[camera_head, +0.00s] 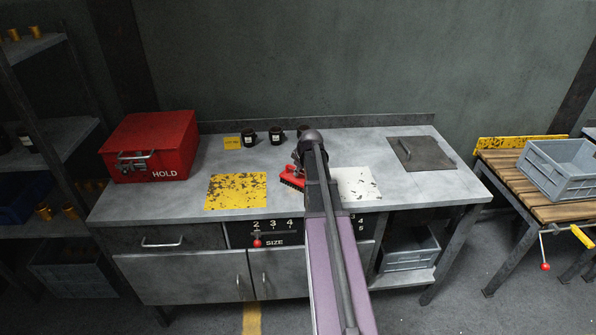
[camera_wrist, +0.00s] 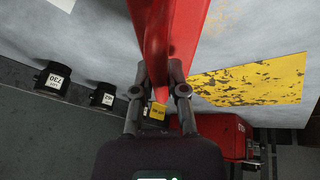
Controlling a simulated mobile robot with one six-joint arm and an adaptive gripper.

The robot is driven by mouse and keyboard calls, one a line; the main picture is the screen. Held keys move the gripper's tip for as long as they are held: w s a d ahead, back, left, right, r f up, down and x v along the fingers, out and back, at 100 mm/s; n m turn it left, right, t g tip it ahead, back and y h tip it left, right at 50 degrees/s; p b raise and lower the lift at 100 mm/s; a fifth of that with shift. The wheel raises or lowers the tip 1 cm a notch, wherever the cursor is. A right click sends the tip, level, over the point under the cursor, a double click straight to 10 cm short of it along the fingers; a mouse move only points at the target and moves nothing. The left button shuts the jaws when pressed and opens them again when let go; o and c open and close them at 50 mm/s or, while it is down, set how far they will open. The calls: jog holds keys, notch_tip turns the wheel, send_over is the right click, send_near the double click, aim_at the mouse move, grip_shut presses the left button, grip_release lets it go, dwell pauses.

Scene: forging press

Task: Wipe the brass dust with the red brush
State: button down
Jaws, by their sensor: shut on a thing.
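The red brush (camera_head: 292,179) is above the grey bench, between a worn yellow square (camera_head: 236,190) and a speckled white square (camera_head: 357,184). In the wrist view the red brush (camera_wrist: 178,32) fills the upper middle. My gripper (camera_wrist: 161,84) is shut on its red handle. My arm hides part of the brush in the head view, and I cannot tell whether its dark bristles touch the bench. The yellow square (camera_wrist: 250,84) is to the right in the wrist view.
A red HOLD box (camera_head: 155,147) stands on the bench's left end. Black labelled containers (camera_head: 249,138) and a small yellow label (camera_head: 232,143) are near the back edge. A dark plate (camera_head: 421,153) lies at the right. A grey crate (camera_head: 560,168) sits on a slatted table.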

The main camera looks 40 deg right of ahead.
jog(key=shift+s+d, duration=0.5)
jog(key=shift+d, duration=0.4)
jog(key=shift+s+d, duration=0.5)
jog(key=shift+d, duration=0.35)
jog(key=shift+s+a+f, duration=0.1)
jog(key=shift+s+a, duration=0.3)
jog(key=shift+s, duration=0.2)
jog(key=shift+s+a, duration=0.35)
jog(key=shift+s, duration=0.2)
jog(key=shift+w+a, duration=0.1)
jog(key=shift+a, duration=0.05)
jog(key=shift+w+a, duration=0.55)
jog(key=shift+a, duration=0.2)
jog(key=shift+w+a, duration=0.55)
jog(key=shift+a, duration=0.2)
jog(key=shift+w+a, duration=0.1)
jog(key=shift+a, duration=0.05)
jog(key=shift+w+a, duration=0.45)
jog(key=shift+a, duration=0.35)
jog(key=shift+w+a, duration=0.4)
jog(key=shift+a, duration=0.4)
